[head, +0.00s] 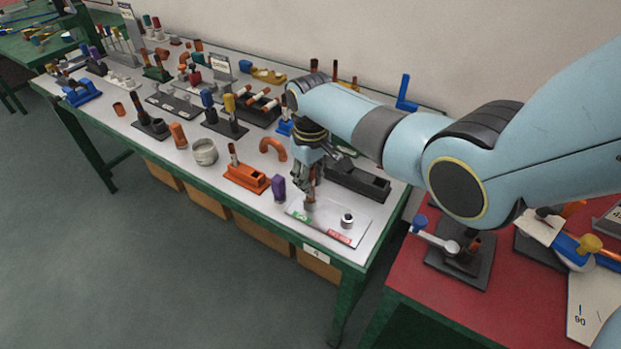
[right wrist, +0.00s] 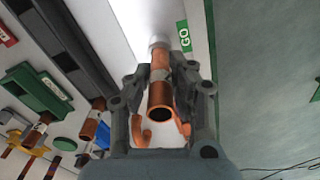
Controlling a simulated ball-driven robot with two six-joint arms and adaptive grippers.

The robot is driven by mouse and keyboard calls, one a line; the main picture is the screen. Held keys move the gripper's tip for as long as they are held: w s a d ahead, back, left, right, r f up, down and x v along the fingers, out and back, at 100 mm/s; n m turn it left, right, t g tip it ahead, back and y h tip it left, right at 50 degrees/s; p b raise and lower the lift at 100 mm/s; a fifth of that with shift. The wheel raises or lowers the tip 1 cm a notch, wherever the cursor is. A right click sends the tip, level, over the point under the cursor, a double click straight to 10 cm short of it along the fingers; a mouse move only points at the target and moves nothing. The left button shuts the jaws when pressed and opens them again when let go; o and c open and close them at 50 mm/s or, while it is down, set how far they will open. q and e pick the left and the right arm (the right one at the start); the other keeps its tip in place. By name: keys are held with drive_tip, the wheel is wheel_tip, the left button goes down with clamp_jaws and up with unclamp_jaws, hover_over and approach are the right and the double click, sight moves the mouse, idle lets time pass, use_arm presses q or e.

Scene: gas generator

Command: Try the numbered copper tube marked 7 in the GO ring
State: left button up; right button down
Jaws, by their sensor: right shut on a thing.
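My right gripper (head: 310,194) points down over the gauge plate (head: 322,227) at the table's front right corner. It is shut on a copper tube (right wrist: 160,98), whose open end faces the camera in the right wrist view. The tube's far end meets the pale GO ring (right wrist: 158,42), beside the green GO label (right wrist: 184,37). I cannot tell whether the tube is inside the ring or only touching it. No number is readable on the tube. The other ring (head: 347,220) stands empty near the red label (head: 340,238). My left gripper is not in view.
A black block (head: 357,182) stands just behind the plate. A purple piece (head: 278,187) and an orange holder (head: 245,177) stand to its left. Many fittings crowd the white table (head: 205,187) further left. A red table (head: 400,262) is at the right.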

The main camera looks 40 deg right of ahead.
sight(311, 168)
drive_tip(key=shift+f+b, duration=0.65)
drive_tip(key=shift+f, duration=0.4)
drive_tip(key=shift+f, duration=0.15)
idle(0.5)
drive_tip(key=shift+r+p, duration=1.65)
drive_tip(key=shift+p, duration=0.1)
wheel_tip(311, 168, up, 2)
drive_tip(key=shift+r+p, duration=0.15)
drive_tip(key=shift+p, duration=1.05)
drive_tip(key=shift+r, duration=0.85)
